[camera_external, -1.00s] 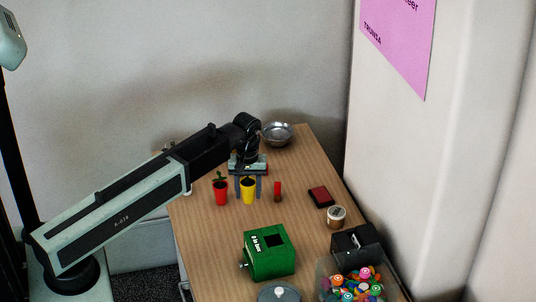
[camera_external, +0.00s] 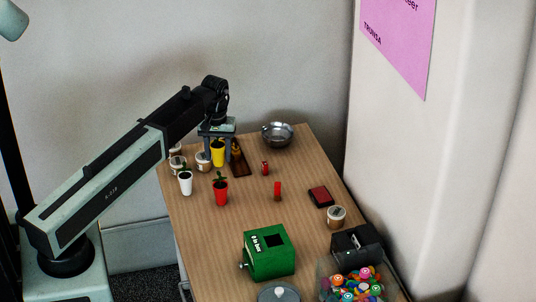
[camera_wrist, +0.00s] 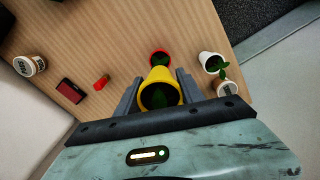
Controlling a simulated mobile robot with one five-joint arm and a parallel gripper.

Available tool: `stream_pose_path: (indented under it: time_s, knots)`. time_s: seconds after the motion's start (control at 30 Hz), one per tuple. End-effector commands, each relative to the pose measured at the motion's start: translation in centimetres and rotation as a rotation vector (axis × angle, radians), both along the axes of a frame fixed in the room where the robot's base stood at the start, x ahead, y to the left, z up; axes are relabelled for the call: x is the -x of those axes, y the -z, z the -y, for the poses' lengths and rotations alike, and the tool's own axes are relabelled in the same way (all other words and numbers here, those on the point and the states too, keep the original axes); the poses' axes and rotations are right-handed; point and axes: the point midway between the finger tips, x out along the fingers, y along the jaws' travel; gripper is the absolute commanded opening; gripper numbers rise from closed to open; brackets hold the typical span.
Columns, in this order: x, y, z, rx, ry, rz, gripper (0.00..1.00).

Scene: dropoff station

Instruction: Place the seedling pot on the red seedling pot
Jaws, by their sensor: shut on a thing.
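The yellow seedling pot (camera_external: 217,154) is held between the fingers of my gripper (camera_external: 218,143), up above the far left part of the table. The wrist view also shows the yellow pot (camera_wrist: 160,88) between the two fingers, upright with a green plant inside. The red seedling pot (camera_external: 221,193) stands upright on the table, nearer the camera than my gripper, with a small green plant. In the wrist view the red pot (camera_wrist: 160,58) appears just beyond the yellow pot, partly hidden by it.
A white seedling pot (camera_external: 185,183) stands left of the red pot. Jars (camera_external: 203,161) and a dark brown tray (camera_external: 240,163) are near my gripper. A metal bowl (camera_external: 277,135), red stick (camera_external: 277,190) and green box (camera_external: 269,253) are also on the table (camera_external: 200,230).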

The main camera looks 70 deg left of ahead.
Motion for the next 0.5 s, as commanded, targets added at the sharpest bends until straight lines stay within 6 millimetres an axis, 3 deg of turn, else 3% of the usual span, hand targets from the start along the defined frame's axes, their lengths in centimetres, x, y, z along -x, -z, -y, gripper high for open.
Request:
stream_pose_path:
  time_s: [0.3,0.5]
  knots:
    - [0.0,4.5,0.0,0.0,0.0,0.0,0.03]
    - [0.0,4.9,0.1,0.0,0.0,0.0,0.03]
